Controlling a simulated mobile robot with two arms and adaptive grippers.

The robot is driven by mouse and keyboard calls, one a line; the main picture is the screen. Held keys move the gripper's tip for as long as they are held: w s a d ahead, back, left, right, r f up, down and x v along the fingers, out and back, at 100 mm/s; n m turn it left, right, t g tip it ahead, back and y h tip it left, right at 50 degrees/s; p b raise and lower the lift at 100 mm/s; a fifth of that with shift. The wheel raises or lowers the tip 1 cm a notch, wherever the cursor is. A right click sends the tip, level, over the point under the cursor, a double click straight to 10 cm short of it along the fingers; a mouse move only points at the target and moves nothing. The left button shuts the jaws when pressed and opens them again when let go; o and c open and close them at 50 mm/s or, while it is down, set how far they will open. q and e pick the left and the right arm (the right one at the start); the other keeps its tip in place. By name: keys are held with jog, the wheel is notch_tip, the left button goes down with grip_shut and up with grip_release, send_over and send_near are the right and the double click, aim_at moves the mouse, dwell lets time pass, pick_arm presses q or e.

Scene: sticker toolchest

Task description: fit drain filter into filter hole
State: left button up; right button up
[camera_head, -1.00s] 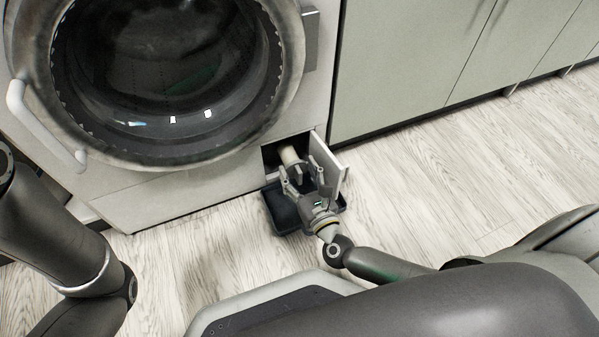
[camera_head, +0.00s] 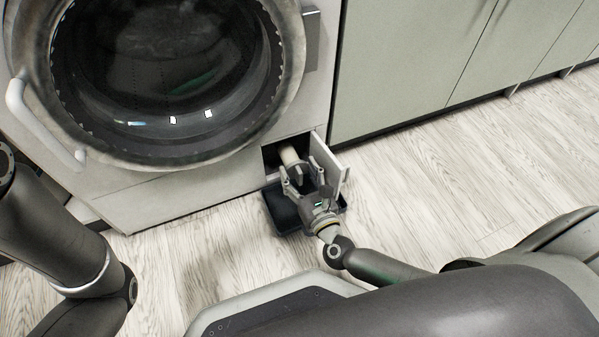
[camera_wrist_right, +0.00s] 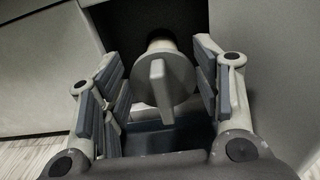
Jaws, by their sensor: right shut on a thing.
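The drain filter has a pale cylinder (camera_head: 288,154) and a round cap with a raised grip bar, seen in the right wrist view (camera_wrist_right: 157,84). My right gripper (camera_head: 304,173) is shut on the filter, its fingers on either side of the cap (camera_wrist_right: 160,76). The cylinder points into the dark opening (camera_head: 271,158) low on the washing machine front. The opening also shows in the right wrist view (camera_wrist_right: 125,28). The filter hole is hidden in the dark behind the filter, so I cannot tell whether the tip is inside it. My left gripper is out of view.
A small flap door (camera_head: 330,158) stands open at the right of the opening, close to my right gripper. A dark tray (camera_head: 283,214) lies on the floor below. The washer (camera_head: 190,190) and green-grey cabinets (camera_head: 400,70) bound the space; the wood floor (camera_head: 430,200) is clear.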

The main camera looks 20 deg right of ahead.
aim_at(288, 148)
jog(key=shift+w+a+b, duration=0.15)
jog(key=shift+w+b, duration=1.05)
jog(key=shift+w, duration=3.4)
jog(key=o, duration=1.1)
jog(key=shift+s, duration=0.5)
jog(key=s, duration=0.2)
jog(key=s+p, duration=0.1)
jog(key=s, duration=0.2)
jog(key=s+p, duration=0.1)
jog(key=s, duration=0.1)
jog(key=shift+s+d, duration=0.25)
jog(key=shift+s, duration=0.15)
jog(key=shift+s+r+p, duration=0.2)
jog(key=shift+s+p, duration=0.05)
jog(key=shift+p, duration=0.15)
jog(key=shift+s+f, duration=0.1)
jog(key=shift+s, duration=1.2)
